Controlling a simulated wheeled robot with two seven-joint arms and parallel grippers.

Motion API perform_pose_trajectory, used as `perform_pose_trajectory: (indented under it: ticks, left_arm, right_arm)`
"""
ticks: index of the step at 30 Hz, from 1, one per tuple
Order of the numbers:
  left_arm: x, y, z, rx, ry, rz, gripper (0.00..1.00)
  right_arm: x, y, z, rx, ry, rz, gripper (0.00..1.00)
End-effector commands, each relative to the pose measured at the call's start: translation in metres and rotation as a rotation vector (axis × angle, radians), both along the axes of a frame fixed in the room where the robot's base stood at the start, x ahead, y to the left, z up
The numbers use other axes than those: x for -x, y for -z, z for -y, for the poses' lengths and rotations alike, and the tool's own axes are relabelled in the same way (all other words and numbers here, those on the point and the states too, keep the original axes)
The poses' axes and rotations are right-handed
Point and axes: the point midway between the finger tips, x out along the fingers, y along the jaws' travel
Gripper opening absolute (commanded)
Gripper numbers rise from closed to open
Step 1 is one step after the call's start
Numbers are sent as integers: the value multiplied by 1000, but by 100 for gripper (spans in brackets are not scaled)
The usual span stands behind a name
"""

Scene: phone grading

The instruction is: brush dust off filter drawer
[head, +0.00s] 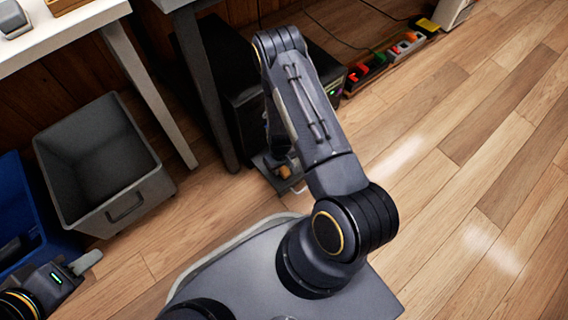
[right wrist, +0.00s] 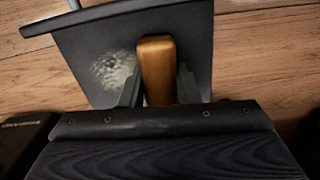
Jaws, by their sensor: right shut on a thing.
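The filter drawer (head: 270,176) sticks out low at the front of a black computer tower (head: 238,95); it is a dark flat panel (right wrist: 85,50) in the right wrist view. A pale dust patch (right wrist: 117,72) lies on it, left of the brush. My right gripper (right wrist: 157,92) is shut on the brush's brown wooden handle (right wrist: 157,65), over the drawer. The bristles are hidden. The brush (head: 285,171) shows small in the head view, partly behind my right arm. My left gripper (head: 86,262) is at the lower left, away from the drawer; its finger gap is unclear.
A grey bin (head: 148,183) stands on the wooden floor left of the tower, beside a blue bin (head: 22,215). Table legs (head: 205,85) stand close to the tower. A power strip with coloured plugs (head: 385,62) and cables lie behind at the right. The floor at right is clear.

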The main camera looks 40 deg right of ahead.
Motion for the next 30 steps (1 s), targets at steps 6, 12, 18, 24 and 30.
perform_pose_trajectory:
  ticks: [6,12,18,24,30]
  left_arm:
    - [0,-2,0,0,0,0,36]
    - [0,-3,0,0,0,0,36]
    - [0,2,0,0,0,0,36]
    - [0,5,0,0,0,0,36]
    - [0,5,0,0,0,0,36]
  right_arm:
    - [2,-1,-19,-1,-5,-1,7]
    - [2,-2,-33,0,-4,0,7]
    - [-4,0,-34,1,-1,3,7]
    - [-12,0,-34,1,-1,3,7]
    - [-13,0,-22,1,2,3,7]
